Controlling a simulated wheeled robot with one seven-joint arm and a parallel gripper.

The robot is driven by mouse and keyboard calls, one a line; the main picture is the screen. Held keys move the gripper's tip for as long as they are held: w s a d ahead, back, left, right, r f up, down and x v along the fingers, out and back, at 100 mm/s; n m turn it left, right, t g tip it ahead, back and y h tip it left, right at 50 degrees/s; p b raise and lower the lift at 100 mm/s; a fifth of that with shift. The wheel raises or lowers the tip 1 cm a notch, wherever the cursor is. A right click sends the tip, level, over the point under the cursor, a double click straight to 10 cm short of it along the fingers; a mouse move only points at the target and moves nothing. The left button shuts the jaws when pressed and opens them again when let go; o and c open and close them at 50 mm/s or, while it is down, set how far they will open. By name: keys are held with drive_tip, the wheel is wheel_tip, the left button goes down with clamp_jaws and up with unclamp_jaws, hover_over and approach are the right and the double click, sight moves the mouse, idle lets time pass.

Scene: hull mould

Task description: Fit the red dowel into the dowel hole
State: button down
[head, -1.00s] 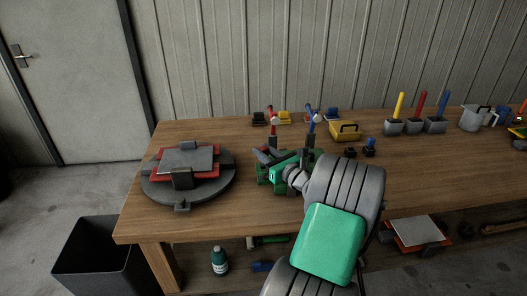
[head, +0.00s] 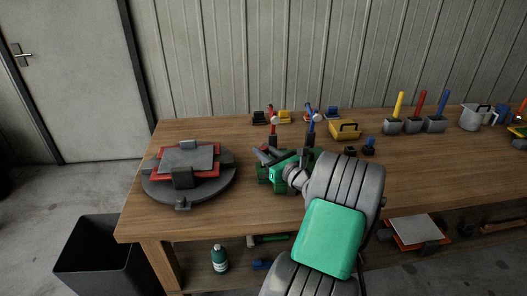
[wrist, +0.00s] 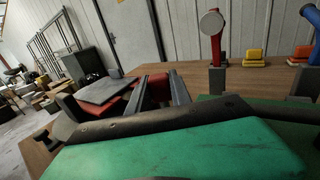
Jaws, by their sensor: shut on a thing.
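My gripper (head: 267,156) is low over the table, left of the table's middle, pointing left towards the round mould stand. In the wrist view its two grey fingers (wrist: 160,92) are shut on a short red piece between them, which appears to be the red dowel (wrist: 157,86). Only part of it shows, and its ends are hidden. In the head view the dowel is hidden. The mould (head: 186,160), a grey plate over a red layer on a dark round base (head: 160,192), stands apart to the left of my gripper. I cannot make out the dowel hole.
Behind my gripper stand a red upright lever (head: 270,112) and a blue one (head: 311,122). A yellow toolbox (head: 345,131) and small blocks are beyond. Yellow, red and blue rods stand in grey holders (head: 414,127) at right. The table's front left (head: 150,228) is clear.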

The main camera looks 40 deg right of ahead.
drive_tip(key=shift+r+p, duration=0.1)
drive_tip(key=shift+p, duration=0.3)
drive_tip(key=shift+f+b, duration=0.35)
drive_tip(key=shift+f, duration=0.4)
drive_tip(key=c, duration=1.5)
unclamp_jaws()
drive_tip(key=shift+c, duration=0.2)
drive_tip(key=o, duration=0.4)
drive_tip(key=shift+f, duration=0.1)
drive_tip(key=shift+o, duration=0.2)
drive_tip(key=s, duration=0.7)
drive_tip(key=shift+a, duration=0.2)
drive_tip(key=shift+s+a, duration=0.1)
drive_tip(key=shift+s, duration=0.35)
drive_tip(key=shift+r, duration=0.2)
